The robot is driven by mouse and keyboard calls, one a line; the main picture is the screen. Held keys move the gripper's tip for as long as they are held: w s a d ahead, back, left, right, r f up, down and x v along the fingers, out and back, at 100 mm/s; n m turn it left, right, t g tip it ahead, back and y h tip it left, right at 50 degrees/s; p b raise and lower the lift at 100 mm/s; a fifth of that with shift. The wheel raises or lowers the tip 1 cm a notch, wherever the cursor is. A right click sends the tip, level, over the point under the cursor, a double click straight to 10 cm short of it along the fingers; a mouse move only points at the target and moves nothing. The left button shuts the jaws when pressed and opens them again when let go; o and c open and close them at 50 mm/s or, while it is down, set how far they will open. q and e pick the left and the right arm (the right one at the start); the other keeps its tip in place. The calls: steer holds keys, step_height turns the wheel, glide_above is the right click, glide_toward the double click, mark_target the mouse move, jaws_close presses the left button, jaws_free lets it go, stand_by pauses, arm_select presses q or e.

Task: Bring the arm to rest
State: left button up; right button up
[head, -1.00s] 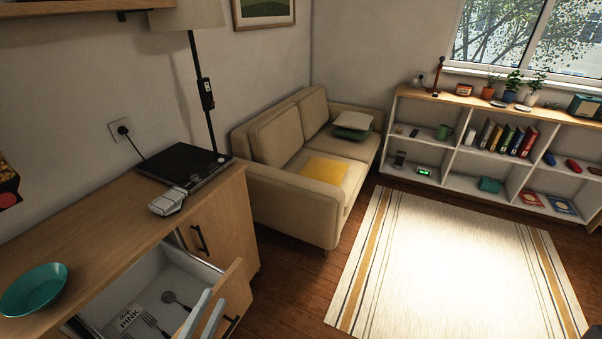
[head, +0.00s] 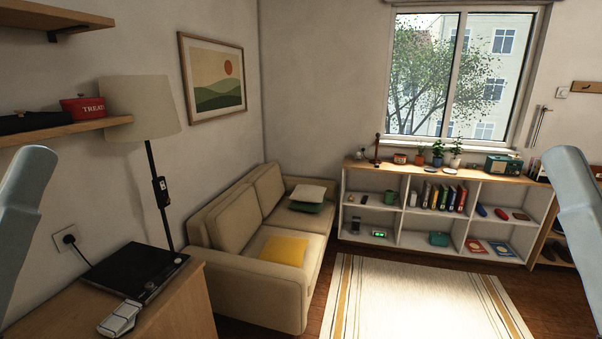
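Part of my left arm (head: 22,225) shows as a pale grey link, upright at the left edge of the head view. Part of my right arm (head: 582,225) shows as a similar link at the right edge. Both links are raised in the air and, as far as shown, hold nothing. Neither gripper is in view, so I cannot see their fingers.
A wooden counter (head: 180,305) at lower left bears a black flat device (head: 135,270) and a silver object (head: 120,318). A beige sofa (head: 240,275), a striped rug (head: 420,300) and a white shelf unit (head: 397,240) lie beyond.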

step_height(320, 180, up, 32)
steer(key=p, duration=2.9)
steer(key=shift+w, duration=0.1)
step_height(320, 180, down, 55)
steer(key=b, duration=5.5)
steer(key=shift+f, duration=0.15)
